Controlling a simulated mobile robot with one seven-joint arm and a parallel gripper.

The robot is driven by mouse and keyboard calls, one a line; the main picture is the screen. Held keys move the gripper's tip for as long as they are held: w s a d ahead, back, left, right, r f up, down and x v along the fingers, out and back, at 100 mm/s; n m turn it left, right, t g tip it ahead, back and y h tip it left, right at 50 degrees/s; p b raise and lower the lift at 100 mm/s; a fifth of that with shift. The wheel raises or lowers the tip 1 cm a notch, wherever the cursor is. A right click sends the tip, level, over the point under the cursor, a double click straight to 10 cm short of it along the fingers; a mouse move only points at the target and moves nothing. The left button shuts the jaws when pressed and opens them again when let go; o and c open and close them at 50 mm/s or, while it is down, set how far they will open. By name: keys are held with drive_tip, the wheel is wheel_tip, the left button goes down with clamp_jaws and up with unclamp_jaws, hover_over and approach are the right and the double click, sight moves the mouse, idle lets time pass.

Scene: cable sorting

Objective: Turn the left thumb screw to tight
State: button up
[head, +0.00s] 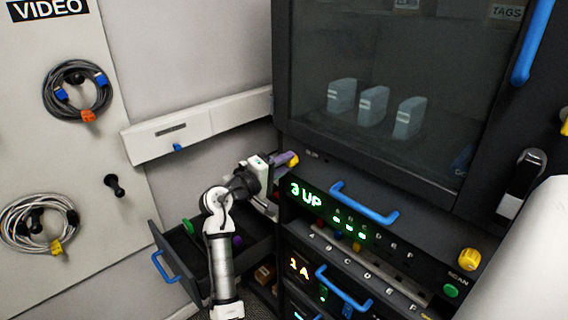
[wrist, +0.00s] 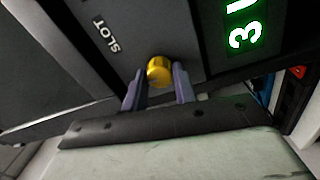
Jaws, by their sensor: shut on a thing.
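The left thumb screw (wrist: 158,70) is a yellow knob on the dark panel, beside the word SLOT in the wrist view. In the head view the yellow knob (head: 293,159) shows at the panel's left end. My gripper (wrist: 160,82) has its two purple-grey fingers on either side of the knob and is shut on it. In the head view my gripper (head: 281,160) reaches the panel's left end from the left. Any mark showing how tight the screw is cannot be made out.
A green display (head: 306,194) reading "3 UP" is right of the knob. A blue handle (head: 364,204) sticks out further right. An open drawer (head: 170,262) lies below my arm. Another yellow knob (head: 469,259) is at the far right, above a green button (head: 450,290).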

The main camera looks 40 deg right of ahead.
drive_tip(key=o, duration=1)
drive_tip(key=shift+a, duration=0.15)
drive_tip(key=a+b, duration=0.1)
drive_tip(key=a, duration=0.3)
drive_tip(key=a+b, duration=0.2)
drive_tip(key=a, duration=0.3)
drive_tip(key=s+a+b, duration=0.1)
drive_tip(key=a, duration=0.3)
drive_tip(key=shift+a+f+b, duration=0.3)
drive_tip(key=shift+b, duration=0.1)
